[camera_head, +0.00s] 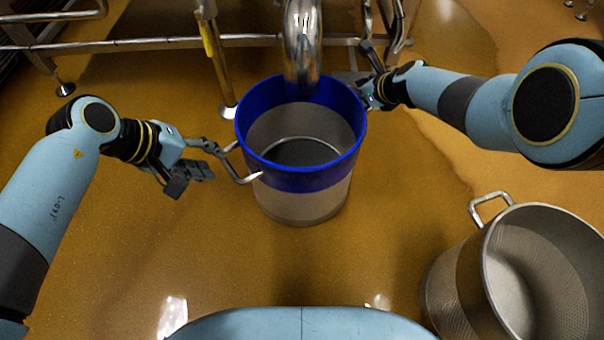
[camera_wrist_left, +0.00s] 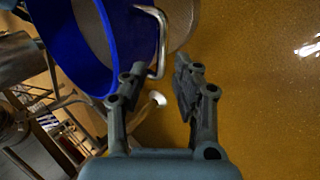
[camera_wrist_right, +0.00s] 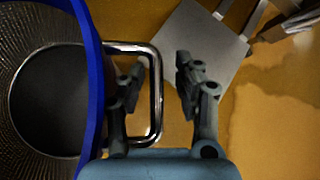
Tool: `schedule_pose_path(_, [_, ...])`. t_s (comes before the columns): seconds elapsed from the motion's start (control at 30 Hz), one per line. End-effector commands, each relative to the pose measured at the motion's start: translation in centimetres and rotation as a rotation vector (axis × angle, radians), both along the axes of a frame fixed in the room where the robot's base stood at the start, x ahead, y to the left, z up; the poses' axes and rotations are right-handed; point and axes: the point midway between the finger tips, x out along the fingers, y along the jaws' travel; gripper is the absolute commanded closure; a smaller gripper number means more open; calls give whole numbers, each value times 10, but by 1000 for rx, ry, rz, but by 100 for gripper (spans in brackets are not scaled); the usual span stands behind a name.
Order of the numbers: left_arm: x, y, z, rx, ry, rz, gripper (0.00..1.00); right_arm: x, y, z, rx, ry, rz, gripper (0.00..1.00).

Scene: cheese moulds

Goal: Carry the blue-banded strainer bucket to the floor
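The blue-banded strainer bucket (camera_head: 309,181) is upright below a metal pipe in the head view, with a wire handle on each side. I cannot tell whether its base touches the floor. My left gripper (camera_head: 211,160) is open at the bucket's left handle (camera_head: 236,165); in the left wrist view this handle (camera_wrist_left: 162,42) lies just ahead of and partly between the fingers. My right gripper (camera_wrist_right: 158,72) is open around the right handle (camera_wrist_right: 157,110), one finger inside its loop and one outside. In the head view this gripper is partly hidden behind the rim.
A second, plain perforated metal bucket (camera_head: 452,282) with a handle stands at the lower right. The shiny pipe (camera_head: 302,40) reaches down to the blue bucket's mouth. Metal rails and legs (camera_head: 226,100) stand behind. The brown floor (camera_head: 130,250) is clear at lower left.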

Motion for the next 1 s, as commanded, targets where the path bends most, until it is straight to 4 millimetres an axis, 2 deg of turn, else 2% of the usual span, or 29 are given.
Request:
schedule_pose_path(0.1, [-8,12,20,3,-2,-1,71,0,0,0,0,0,0,67])
schedule_pose_path(0.3, [-15,22,41,1,-2,0,71,0,0,0,0,0,0,67])
schedule_pose_path(0.67, [-17,24,44,0,0,1,71,-11,-4,11,7,-7,8,67])
schedule_pose_path(1.0, [-17,24,44,0,0,0,71,-41,-19,42,-3,-1,-2,67])
